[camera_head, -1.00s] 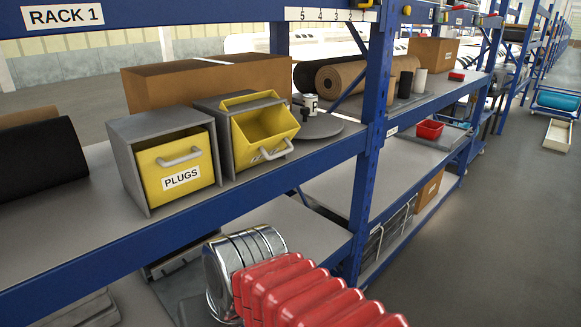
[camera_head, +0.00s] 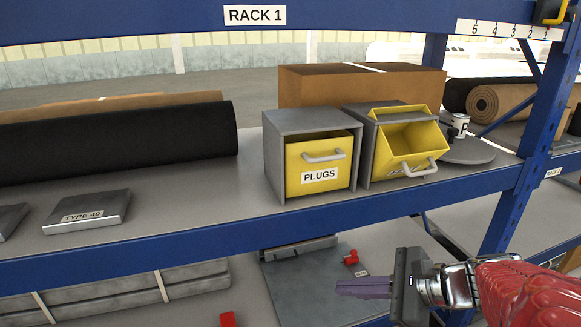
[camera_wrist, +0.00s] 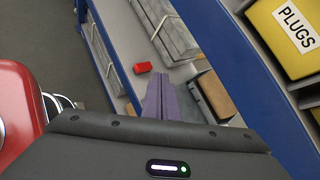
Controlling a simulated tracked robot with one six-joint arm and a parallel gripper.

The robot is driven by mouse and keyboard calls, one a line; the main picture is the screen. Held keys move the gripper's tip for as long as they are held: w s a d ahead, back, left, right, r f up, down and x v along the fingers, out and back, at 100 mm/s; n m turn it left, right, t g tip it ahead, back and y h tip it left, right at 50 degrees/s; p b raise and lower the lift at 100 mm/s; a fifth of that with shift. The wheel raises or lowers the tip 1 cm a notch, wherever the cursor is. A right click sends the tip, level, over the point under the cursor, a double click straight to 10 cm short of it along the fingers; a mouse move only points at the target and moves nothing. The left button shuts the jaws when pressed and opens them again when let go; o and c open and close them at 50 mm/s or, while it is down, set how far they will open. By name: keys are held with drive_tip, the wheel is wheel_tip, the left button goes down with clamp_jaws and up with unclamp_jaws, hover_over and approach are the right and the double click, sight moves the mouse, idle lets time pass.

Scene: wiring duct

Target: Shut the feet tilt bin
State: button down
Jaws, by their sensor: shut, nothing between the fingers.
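Two grey tilt bins with yellow fronts stand side by side on the rack shelf. The right bin (camera_head: 408,150) is tilted open, its yellow tray leaning out with the handle low; its label is too steeply turned to read. The left bin (camera_head: 318,165), labelled PLUGS, has its front upright; part of it also shows in the wrist view (camera_wrist: 288,35). My gripper (camera_head: 340,286) is shut and empty, in front of and below the shelf edge, apart from both bins. Its purple fingers (camera_wrist: 160,82) point away over the lower shelf in the wrist view.
A blue shelf beam (camera_head: 250,225) runs between my gripper and the bins, and a blue upright (camera_head: 525,150) stands to the right. A cardboard box (camera_head: 360,85) is behind the bins. A black roll (camera_head: 120,140) lies left. A small red item (camera_wrist: 143,67) sits on the lower shelf.

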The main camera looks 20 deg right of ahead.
drive_tip(key=s+d+r+m+t+h, duration=0.1)
drive_tip(key=d+r+m+t+h, duration=0.2)
drive_tip(key=d, duration=0.8)
drive_tip(key=s+d+r+m+t+h, duration=0.2)
drive_tip(key=d+r+m+t+h, duration=0.2)
drive_tip(key=d+r+m+t, duration=0.3)
drive_tip(key=d+m, duration=0.3)
drive_tip(key=d, duration=0.1)
drive_tip(key=shift+s+d, duration=0.3)
drive_tip(key=shift+w, duration=0.15)
drive_tip(key=w+r, duration=0.3)
drive_tip(key=w, duration=0.9)
drive_tip(key=shift+w+a+r, duration=0.25)
drive_tip(key=shift+a+r, duration=0.05)
drive_tip(key=shift+a, duration=0.05)
drive_tip(key=shift+d, duration=0.15)
